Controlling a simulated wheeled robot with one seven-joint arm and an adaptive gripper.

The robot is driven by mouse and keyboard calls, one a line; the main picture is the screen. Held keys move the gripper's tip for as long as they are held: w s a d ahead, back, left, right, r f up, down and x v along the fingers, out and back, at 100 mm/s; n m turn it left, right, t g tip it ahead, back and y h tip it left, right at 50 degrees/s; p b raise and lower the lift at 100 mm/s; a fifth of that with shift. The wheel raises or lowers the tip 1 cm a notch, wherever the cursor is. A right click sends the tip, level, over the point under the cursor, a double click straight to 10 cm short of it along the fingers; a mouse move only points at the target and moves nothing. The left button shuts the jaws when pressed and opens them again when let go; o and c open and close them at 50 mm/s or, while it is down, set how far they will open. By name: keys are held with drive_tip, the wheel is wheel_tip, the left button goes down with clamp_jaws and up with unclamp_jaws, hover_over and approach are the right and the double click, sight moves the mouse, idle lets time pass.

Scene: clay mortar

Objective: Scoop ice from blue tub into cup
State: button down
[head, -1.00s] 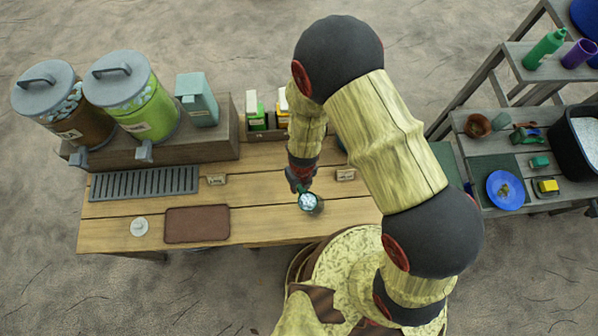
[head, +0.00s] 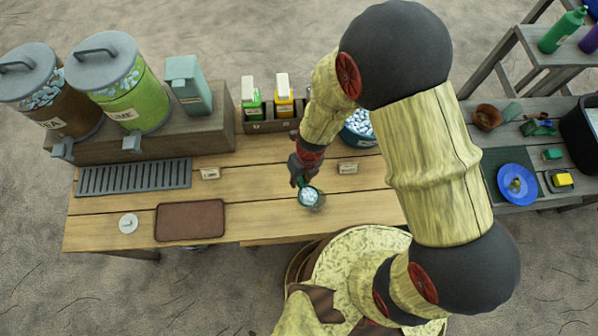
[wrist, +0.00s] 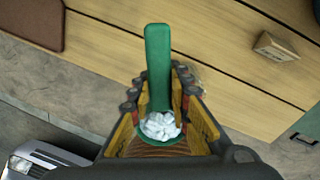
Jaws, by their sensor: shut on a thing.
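My gripper (head: 300,178) is shut on the handle of a green scoop (wrist: 158,45) and holds it over the front part of the wooden counter. White ice (wrist: 160,126) lies in the scoop's bowl, and the ice-filled scoop also shows in the head view (head: 308,194). A faint clear shape (head: 320,204) shows at the scoop's lower right; it may be the cup, but I cannot tell whether the scoop is over it or beside it. The blue tub (head: 362,143), full of ice, stands at the counter's back right, partly hidden by my arm.
A brown mat (head: 190,220) and a grey drip tray (head: 134,177) lie left of my gripper. Two lidded dispensers stand behind them. Cartons (head: 284,96) stand in a rack at the back. A small label block (head: 347,168) stands near the tub. Shelves stand at right.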

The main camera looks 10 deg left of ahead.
drive_tip(key=shift+f+g+y+b, duration=0.4)
drive_tip(key=shift+f+y+b, duration=0.25)
drive_tip(key=shift+b, duration=2.7)
drive_tip(key=g+y+b, duration=0.1)
drive_tip(key=y+b, duration=0.1)
drive_tip(key=b, duration=0.3)
drive_tip(key=g+y+b, duration=0.2)
drive_tip(key=b, duration=0.4)
drive_tip(key=shift+w+d+r, duration=0.15)
drive_tip(key=shift+d+r+g+y, duration=0.15)
drive_tip(key=shift+g+y, duration=0.15)
drive_tip(key=shift+y, duration=0.15)
drive_tip(key=shift+w+d+r+g+y+p, duration=0.1)
drive_tip(key=shift+w+g+y+p, duration=0.05)
drive_tip(key=shift+g+y+p, duration=0.4)
drive_tip(key=shift+w+d+g+y+p, duration=0.1)
drive_tip(key=shift+g+y+p, duration=0.1)
drive_tip(key=shift+g+y, duration=0.35)
drive_tip(key=shift+w+d+g+y+p, duration=0.15)
drive_tip(key=shift+g+y, duration=0.15)
drive_tip(key=shift+y, duration=0.4)
drive_tip(key=shift+w+d+g+y, duration=0.1)
drive_tip(key=shift+d+g+y, duration=0.1)
drive_tip(key=shift+g+y, duration=0.7)
